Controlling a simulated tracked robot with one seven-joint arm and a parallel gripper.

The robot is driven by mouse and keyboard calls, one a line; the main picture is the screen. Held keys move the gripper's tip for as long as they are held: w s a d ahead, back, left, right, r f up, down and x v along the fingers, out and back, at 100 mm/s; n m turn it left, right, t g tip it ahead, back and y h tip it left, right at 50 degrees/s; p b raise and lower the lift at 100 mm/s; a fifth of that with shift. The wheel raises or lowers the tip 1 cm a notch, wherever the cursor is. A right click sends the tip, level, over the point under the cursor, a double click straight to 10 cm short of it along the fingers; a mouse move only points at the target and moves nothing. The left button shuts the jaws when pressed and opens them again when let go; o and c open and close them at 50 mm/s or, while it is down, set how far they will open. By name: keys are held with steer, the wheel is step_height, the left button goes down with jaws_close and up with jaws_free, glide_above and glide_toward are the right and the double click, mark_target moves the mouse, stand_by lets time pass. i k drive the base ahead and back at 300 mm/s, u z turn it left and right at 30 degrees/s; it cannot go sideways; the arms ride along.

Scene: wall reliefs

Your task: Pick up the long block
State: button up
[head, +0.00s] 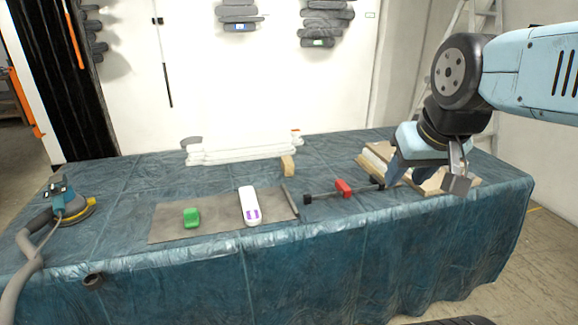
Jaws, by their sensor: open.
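A long white block (249,206) with purple marks near its front end lies on a grey-brown mat (170,233) on the table. It points away from me and is the longer of the two blocks on the mat. A short green block (191,217) lies to its left. My gripper (408,181) is at the right, pointing down above the table's right part, well to the right of the white block. The gripper partly hides a stack of boards (376,153).
The table (330,265) has a blue plastic cover. A bar clamp with a red part (343,187) lies between the mat and gripper. White rolls (240,150) and a small wooden block (288,165) are behind. A sander (70,205) with a hose stands left.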

mark_target(287, 165)
steer(key=i, duration=1)
